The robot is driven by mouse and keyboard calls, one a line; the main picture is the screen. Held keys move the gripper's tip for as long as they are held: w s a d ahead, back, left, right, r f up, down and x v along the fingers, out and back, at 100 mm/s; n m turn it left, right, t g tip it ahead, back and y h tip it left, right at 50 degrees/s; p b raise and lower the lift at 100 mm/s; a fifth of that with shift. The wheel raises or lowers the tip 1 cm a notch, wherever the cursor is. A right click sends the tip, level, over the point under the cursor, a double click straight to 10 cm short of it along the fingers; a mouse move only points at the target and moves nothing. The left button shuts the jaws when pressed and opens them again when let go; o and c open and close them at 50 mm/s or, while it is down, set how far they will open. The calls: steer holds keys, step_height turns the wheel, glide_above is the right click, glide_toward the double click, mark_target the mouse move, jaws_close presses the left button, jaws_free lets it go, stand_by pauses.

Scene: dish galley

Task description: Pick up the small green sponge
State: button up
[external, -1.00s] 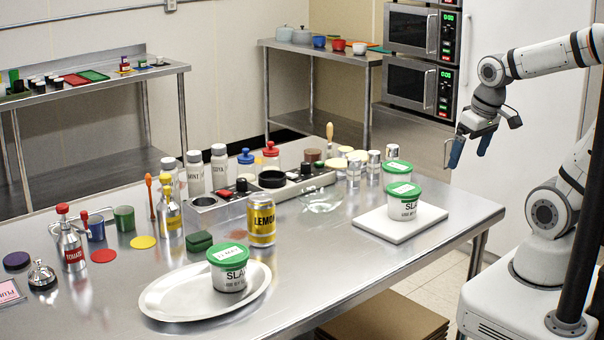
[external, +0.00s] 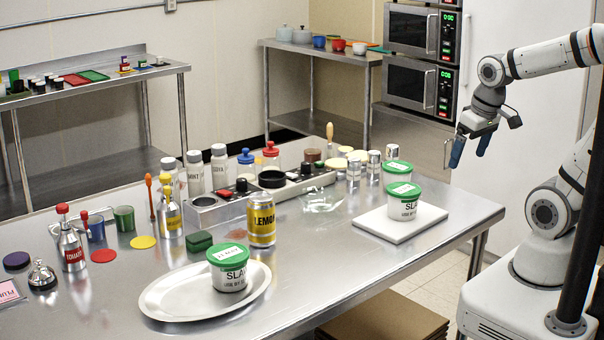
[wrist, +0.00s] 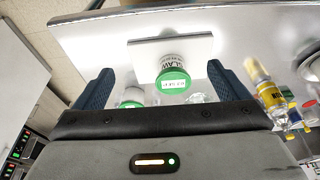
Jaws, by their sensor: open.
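The small green sponge (external: 199,241) lies on the steel table, left of the yellow lemon can (external: 261,221) and behind the oval plate (external: 160,303). I cannot make the sponge out in the wrist view. My gripper (external: 470,148) is open and empty, high above the right end of the table and far to the right of the sponge. In the wrist view my gripper (wrist: 160,85) shows its two dark fingers spread wide, with nothing held between them.
A tub with a green lid (external: 230,270) stands on the oval plate. More tubs stand at the right, one on a white board (external: 385,228). Bottles, shakers and a grey caddy (external: 300,186) line the back. The front right tabletop is clear.

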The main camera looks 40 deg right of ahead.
steer(key=c, duration=0.3)
